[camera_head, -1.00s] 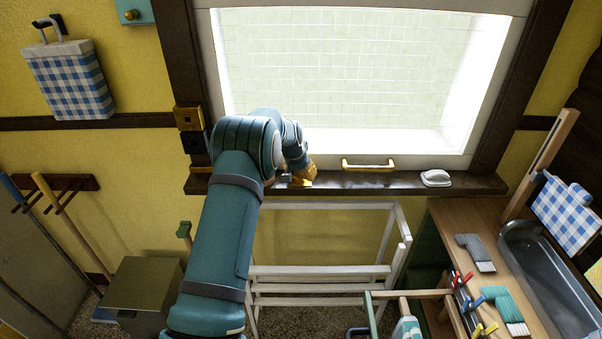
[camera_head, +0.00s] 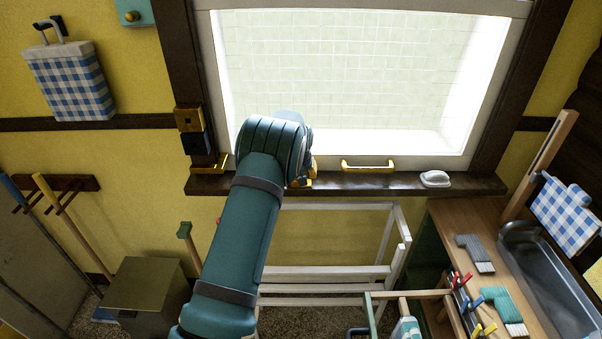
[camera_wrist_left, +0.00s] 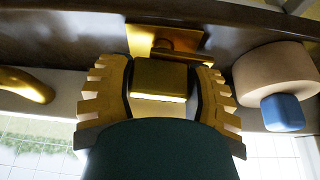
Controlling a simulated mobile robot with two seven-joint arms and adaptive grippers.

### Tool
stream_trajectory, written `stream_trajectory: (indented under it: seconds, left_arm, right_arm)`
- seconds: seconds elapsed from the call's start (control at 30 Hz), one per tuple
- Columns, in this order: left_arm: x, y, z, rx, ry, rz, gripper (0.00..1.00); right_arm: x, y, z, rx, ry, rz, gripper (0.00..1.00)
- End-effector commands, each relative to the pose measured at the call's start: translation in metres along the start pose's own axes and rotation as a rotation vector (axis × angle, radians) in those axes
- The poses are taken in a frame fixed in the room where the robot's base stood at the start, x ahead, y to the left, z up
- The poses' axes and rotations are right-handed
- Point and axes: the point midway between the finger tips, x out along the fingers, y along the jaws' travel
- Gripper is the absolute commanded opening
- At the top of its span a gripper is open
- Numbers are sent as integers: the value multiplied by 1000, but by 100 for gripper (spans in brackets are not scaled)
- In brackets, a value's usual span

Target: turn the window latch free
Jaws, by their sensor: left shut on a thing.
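The window latch shows in the left wrist view as a brass block (camera_wrist_left: 160,77) in front of a brass plate (camera_wrist_left: 163,42) on the dark wood. My left gripper (camera_wrist_left: 163,85) has its two ridged yellow fingers closed on either side of the block, touching it. In the head view my left gripper (camera_head: 303,182) is at the dark sill, below the window's lower rail. My arm hides most of the latch there. The window sash (camera_head: 405,160) looks closed. My right gripper is not in view.
A brass handle (camera_head: 368,166) is on the lower rail, right of my gripper. A white object (camera_head: 435,179) rests on the sill (camera_head: 390,184). A brass bar (camera_head: 209,166) is at the left jamb. A white rack (camera_head: 320,272) stands below, with a wooden counter (camera_head: 452,215) at right.

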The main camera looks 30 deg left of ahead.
Motion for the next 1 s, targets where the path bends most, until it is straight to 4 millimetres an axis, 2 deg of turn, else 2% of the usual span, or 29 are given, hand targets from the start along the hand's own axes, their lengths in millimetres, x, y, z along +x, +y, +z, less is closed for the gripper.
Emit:
stream_trajectory:
  seconds: [0.17, 0.2, 0.23, 0.53, 0.67, 0.77, 1.0]
  left_arm:
    - [-1, 0, -2, 1, 4, 1, 19]
    - [-1, 0, -2, 1, 4, 1, 61]
    - [-1, 0, -2, 1, 4, 1, 71]
    - [-1, 0, -1, 2, 2, 1, 71]
    - [-8, 0, -1, 2, 3, 1, 71]
    - [-22, 1, -2, 1, 4, 3, 71]
    - [-71, 1, -2, 2, 5, 3, 71]
  right_arm:
    - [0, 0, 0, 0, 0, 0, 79]
    - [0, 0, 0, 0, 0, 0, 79]
    - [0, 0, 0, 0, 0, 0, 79]
    - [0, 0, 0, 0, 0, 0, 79]
    - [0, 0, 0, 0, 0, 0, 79]
    - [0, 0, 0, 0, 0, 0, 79]
    - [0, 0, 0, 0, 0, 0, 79]
